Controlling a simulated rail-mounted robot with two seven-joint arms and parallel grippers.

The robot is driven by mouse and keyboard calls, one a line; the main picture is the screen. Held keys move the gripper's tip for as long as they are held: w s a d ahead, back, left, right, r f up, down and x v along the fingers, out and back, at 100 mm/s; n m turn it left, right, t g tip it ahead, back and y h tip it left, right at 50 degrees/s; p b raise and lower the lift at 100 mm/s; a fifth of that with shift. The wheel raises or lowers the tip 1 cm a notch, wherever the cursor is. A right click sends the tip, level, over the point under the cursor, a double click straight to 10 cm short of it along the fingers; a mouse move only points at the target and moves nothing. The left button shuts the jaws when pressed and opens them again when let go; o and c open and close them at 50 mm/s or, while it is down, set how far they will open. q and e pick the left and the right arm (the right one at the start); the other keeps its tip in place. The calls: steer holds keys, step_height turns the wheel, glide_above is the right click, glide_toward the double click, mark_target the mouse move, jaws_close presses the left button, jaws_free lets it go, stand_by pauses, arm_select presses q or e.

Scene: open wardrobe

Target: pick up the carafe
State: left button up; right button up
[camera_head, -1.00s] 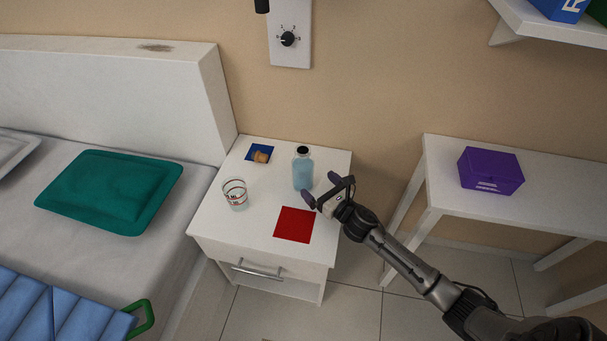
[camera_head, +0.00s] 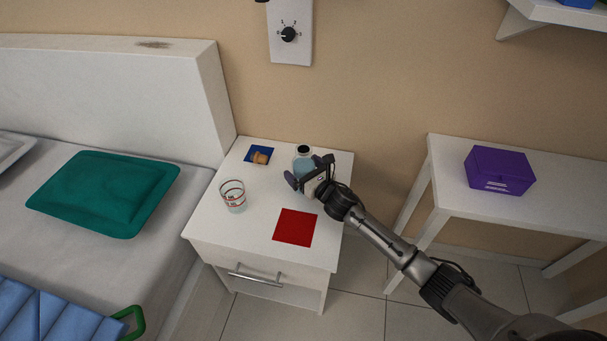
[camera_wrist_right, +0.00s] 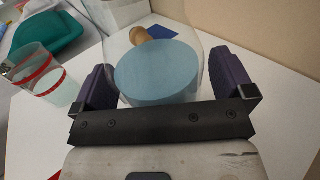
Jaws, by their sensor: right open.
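The carafe (camera_head: 303,157), clear with pale blue liquid and a dark top, stands upright on the white bedside cabinet. My right gripper (camera_head: 308,171) is open in front of it and hides its lower part in the head view. In the right wrist view the carafe (camera_wrist_right: 157,72) shows between the two purple fingers. I cannot tell whether either finger touches it. My left gripper is not in view.
A glass with red bands (camera_head: 233,197) stands left of the carafe. A cork (camera_head: 260,157) lies on a blue square behind. A red square (camera_head: 295,228) lies in front. A purple box (camera_head: 499,170) sits on the right table.

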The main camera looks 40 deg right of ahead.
mark_target(309, 163)
steer(key=shift+c, duration=0.2)
steer(key=c, duration=1.2)
steer(key=shift+c, duration=0.2)
steer(key=shift+r, duration=0.15)
steer(key=shift+r+p, duration=0.55)
steer(key=shift+r, duration=0.05)
step_height(309, 163, up, 4)
steer(key=shift+f+p, duration=0.2)
steer(key=shift+p, duration=1.05)
steer(key=s+d+r+p, duration=0.5)
steer(key=s+r, duration=0.1)
steer(key=s, duration=0.4)
steer(key=shift+s, duration=0.3)
